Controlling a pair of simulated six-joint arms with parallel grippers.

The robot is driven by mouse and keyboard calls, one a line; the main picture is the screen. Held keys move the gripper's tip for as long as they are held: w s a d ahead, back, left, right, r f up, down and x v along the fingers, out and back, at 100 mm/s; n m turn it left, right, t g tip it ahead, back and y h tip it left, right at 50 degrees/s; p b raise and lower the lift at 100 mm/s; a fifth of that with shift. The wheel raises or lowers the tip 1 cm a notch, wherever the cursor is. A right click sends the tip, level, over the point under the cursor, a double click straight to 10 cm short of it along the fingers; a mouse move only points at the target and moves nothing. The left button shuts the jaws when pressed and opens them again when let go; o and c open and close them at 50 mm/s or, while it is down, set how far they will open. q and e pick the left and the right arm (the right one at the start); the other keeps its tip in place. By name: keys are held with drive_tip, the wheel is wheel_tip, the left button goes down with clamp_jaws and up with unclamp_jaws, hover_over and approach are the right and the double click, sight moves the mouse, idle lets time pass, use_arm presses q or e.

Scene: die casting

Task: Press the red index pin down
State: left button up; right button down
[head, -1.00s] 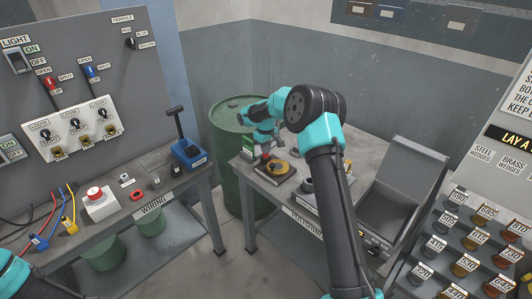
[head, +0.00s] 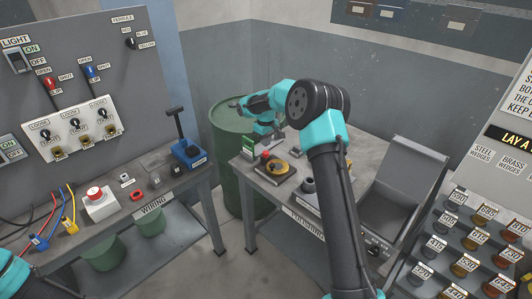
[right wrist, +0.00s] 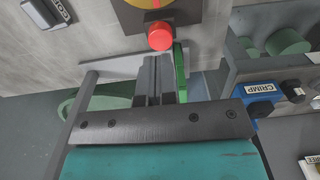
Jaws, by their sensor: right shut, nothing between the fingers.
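The red index pin (right wrist: 160,36) shows in the right wrist view as a round red knob beside a dark plate with a yellow dial (right wrist: 150,4). In the head view the pin (head: 265,156) is a small red spot next to the yellow disc (head: 283,168) on the far table. My right gripper (head: 268,138) is above it, pointing down. In the right wrist view the right gripper's fingers (right wrist: 153,62) are together and empty, their tips appearing just short of the pin. I cannot tell whether they touch it. My left gripper is out of view; only part of that arm shows.
A green upright piece (head: 249,146) stands close to the right gripper. A grey open-lidded box (head: 395,207) is at the table's right. The wiring bench (head: 170,191) stands left, with a blue CRIMP tool (head: 188,153). A green drum (head: 228,135) stands behind.

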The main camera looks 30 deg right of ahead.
sight(266, 152)
drive_tip(key=shift+r, duration=2.1)
drive_tip(key=s+a+f, duration=0.2)
drive_tip(key=f, duration=0.1)
drive_tip(key=s+a+f+y, duration=0.1)
drive_tip(key=s+a+f, duration=0.1)
drive_tip(key=a+f, duration=0.1)
drive_tip(key=s+a+f+y, duration=0.1)
drive_tip(key=s+a+f, duration=0.1)
drive_tip(key=f, duration=0.2)
drive_tip(key=shift+s+a+f, duration=0.2)
drive_tip(key=shift+a+f, duration=0.1)
drive_tip(key=s+a+f+m, duration=0.1)
drive_tip(key=s+a+f, duration=0.3)
drive_tip(key=s, duration=0.6)
drive_tip(key=s+a+f+m+y, duration=0.1)
drive_tip(key=s+a+f, duration=0.4)
drive_tip(key=s, duration=0.5)
drive_tip(key=s+a+f+m, duration=0.2)
drive_tip(key=s+a+f, duration=0.3)
drive_tip(key=s+f, duration=0.3)
drive_tip(key=shift+s+f+m+t+y, duration=0.3)
drive_tip(key=shift+s+m+t+y, duration=0.1)
drive_tip(key=shift+s, duration=0.6)
